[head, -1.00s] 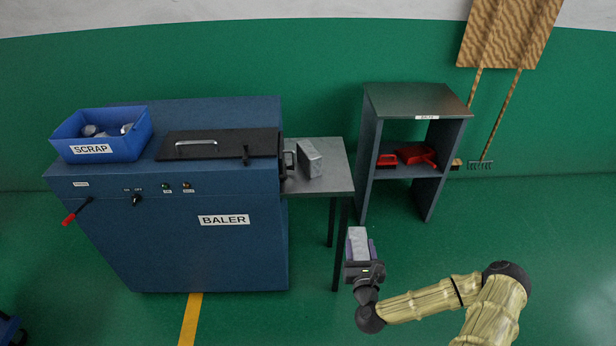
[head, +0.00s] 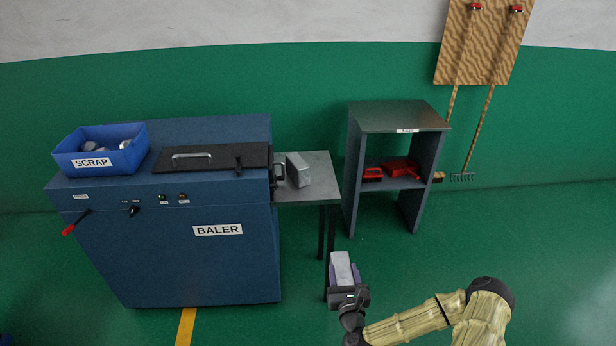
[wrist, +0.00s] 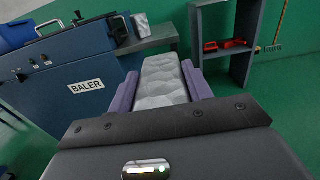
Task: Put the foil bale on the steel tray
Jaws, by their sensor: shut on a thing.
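My gripper (head: 343,274) is shut on a silver foil bale (head: 340,266), held in the air in front of the baler and the shelf stand. In the wrist view the bale (wrist: 162,82) lies lengthwise between the purple finger pads (wrist: 162,90), pointing away from me. A grey metal table (head: 319,166) joins the baler's right side; it may be the steel tray, but I cannot tell for sure. Another silver block (head: 298,170) stands on its left part, beside the baler. The table also shows in the wrist view (wrist: 158,36).
The blue baler (head: 190,250) stands left, with a scrap bin (head: 130,155) and a black lid (head: 215,158) on top. A dark shelf stand (head: 400,118) with a small label stands right; red items (head: 400,168) lie on its shelf. Its top is bare. Tools (head: 480,130) hang behind.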

